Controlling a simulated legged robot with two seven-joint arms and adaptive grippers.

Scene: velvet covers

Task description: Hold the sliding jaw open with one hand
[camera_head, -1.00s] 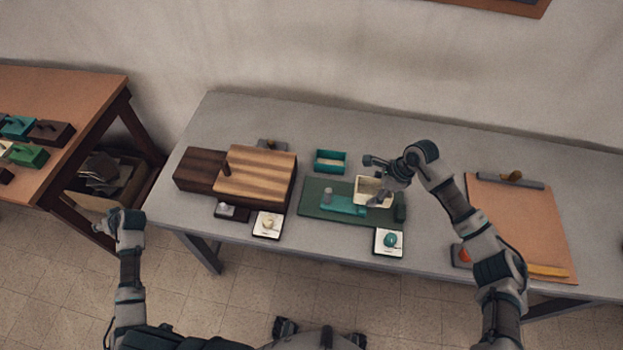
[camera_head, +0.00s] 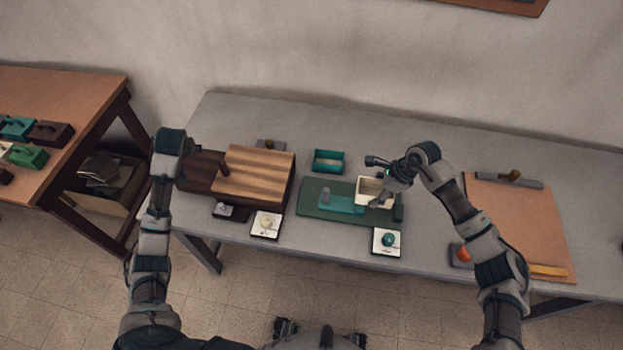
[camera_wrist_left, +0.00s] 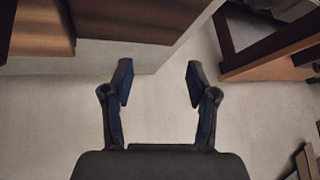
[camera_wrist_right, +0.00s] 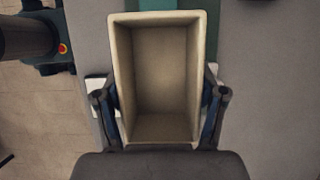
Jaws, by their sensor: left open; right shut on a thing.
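A wooden device on the grey table has a striped light block (camera_head: 262,172) and a dark brown part (camera_head: 203,172) with an upright peg (camera_head: 223,167). I cannot tell for sure which part is the sliding jaw. My left gripper (camera_head: 188,142) is at the back left of the dark part; its open, empty fingers (camera_wrist_left: 160,78) show beside the table edge, above the floor, in the left wrist view. My right gripper (camera_head: 380,172) is shut on the outer side walls of a cream open box (camera_head: 366,188). In the right wrist view the box (camera_wrist_right: 160,137) looks empty.
A green mat (camera_head: 308,213) with a teal fixture (camera_head: 343,204) lies under the box. A green tray (camera_head: 329,161) stands behind it. Two white display pads, one with a pale knob (camera_head: 266,222), one with a teal knob (camera_head: 388,240), sit in front. A tan board (camera_head: 515,225) lies right.

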